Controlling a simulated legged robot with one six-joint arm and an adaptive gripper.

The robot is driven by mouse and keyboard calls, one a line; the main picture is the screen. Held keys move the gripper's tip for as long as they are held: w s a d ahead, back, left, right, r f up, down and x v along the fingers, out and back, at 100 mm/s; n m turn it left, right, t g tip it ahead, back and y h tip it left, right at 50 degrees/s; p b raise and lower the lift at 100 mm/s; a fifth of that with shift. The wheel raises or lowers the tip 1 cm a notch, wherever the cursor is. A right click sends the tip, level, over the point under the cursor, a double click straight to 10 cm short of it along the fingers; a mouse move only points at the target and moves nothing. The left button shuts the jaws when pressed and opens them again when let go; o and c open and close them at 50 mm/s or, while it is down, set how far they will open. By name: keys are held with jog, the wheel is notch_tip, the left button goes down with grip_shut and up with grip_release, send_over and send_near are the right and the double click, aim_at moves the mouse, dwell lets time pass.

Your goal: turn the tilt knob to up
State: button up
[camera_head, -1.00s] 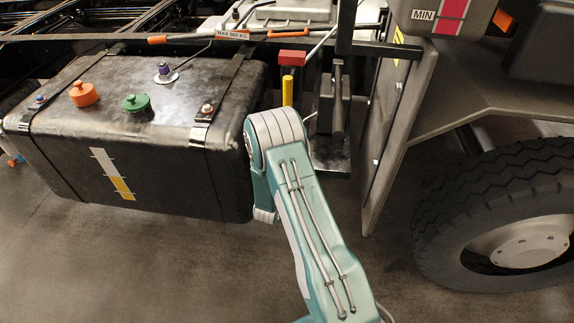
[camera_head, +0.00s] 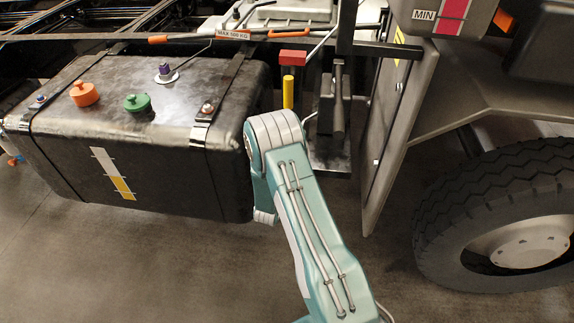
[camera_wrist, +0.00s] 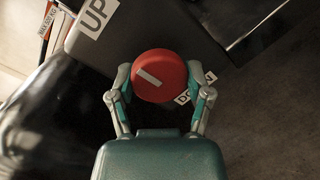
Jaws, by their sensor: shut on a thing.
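In the wrist view, a round red knob (camera_wrist: 160,77) with a pale pointer bar sits between the two fingers of my gripper (camera_wrist: 160,85). The fingers are shut on its left and right sides. The pointer bar runs diagonally, from upper left to lower right. A white "UP" label (camera_wrist: 97,16) is above and to the left of the knob. A second label (camera_wrist: 188,96), partly hidden by the right finger, is at its lower right and begins with "DO". In the head view my arm reaches down beside the tank, and my gripper is hidden there.
A black tank (camera_head: 160,145) with orange (camera_head: 84,94) and green (camera_head: 137,103) caps stands left of my arm. A yellow post (camera_head: 288,92) and a red block (camera_head: 292,58) are behind it. A large tyre (camera_head: 500,220) is at right. Open floor lies in front.

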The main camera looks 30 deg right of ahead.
jog(key=o, duration=1.2)
jog(key=shift+s+f, duration=0.1)
jog(key=shift+f, duration=0.25)
jog(key=shift+c, duration=0.2)
jog(key=shift+a+r, duration=0.1)
jog(key=shift+r, duration=0.05)
jog(key=v, duration=1.2)
